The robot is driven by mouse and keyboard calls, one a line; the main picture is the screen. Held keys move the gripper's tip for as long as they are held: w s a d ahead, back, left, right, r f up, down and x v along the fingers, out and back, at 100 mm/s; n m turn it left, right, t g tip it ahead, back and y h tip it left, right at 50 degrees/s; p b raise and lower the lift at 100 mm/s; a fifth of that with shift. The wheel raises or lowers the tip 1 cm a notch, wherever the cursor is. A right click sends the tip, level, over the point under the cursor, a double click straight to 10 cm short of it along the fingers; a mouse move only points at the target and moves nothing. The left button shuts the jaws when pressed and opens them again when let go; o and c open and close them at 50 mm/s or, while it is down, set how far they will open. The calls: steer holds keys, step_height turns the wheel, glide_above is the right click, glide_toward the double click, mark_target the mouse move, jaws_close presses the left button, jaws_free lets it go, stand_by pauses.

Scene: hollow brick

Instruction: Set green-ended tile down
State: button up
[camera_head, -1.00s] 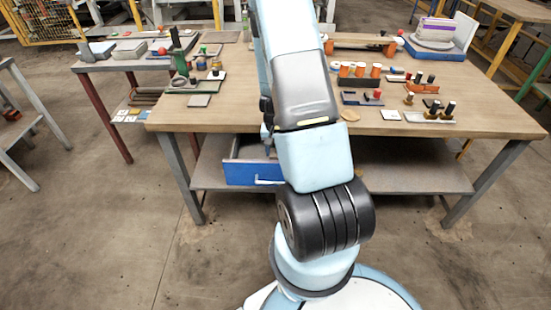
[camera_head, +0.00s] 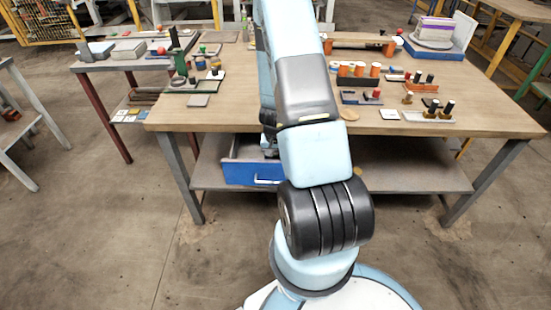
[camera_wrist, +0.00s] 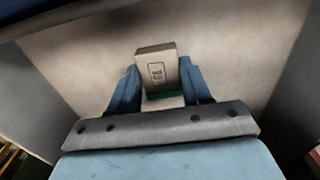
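A pale tile (camera_wrist: 157,69) with a dark printed mark and a green end (camera_wrist: 165,95) is in the middle of the wrist view. The blue fingers of my gripper (camera_wrist: 160,80) flank the tile and appear to touch both sides; the gripper looks shut on it. The tile is over a pale floor between walls; whether it touches that floor I cannot tell. In the head view my arm reaches down to the open blue drawer (camera_head: 250,172) under the table, and my gripper and the tile are hidden there.
The wooden table (camera_head: 240,105) stands above the drawer, with its front edge close to my arm. Several orange-and-white cylinders and small fixtures stand on its right half. In the wrist view walls close in on the left and right, with bare floor around the tile.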

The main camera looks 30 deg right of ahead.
steer(key=o, duration=0.3)
steer(key=shift+o, duration=0.2)
steer(key=shift+r, duration=0.15)
steer(key=s+a+r+n+t, duration=0.1)
steer(key=a+r, duration=0.3)
steer(key=r, duration=0.8)
steer(key=s+a+r+n+t+y, duration=0.1)
steer(key=a+r, duration=0.3)
steer(key=r, duration=0.8)
steer(key=s+a+r+n+t, duration=0.1)
steer(key=a+r+n, duration=0.15)
steer(key=r, duration=0.95)
steer(key=s+a+r+n+t+h, duration=0.1)
steer(key=s+a+r, duration=0.5)
steer(key=s+r, duration=0.7)
steer(key=shift+s+a+r+n+t, duration=0.15)
steer(key=shift+s+r+n+t, duration=0.2)
steer(key=shift+s+n+t, duration=0.7)
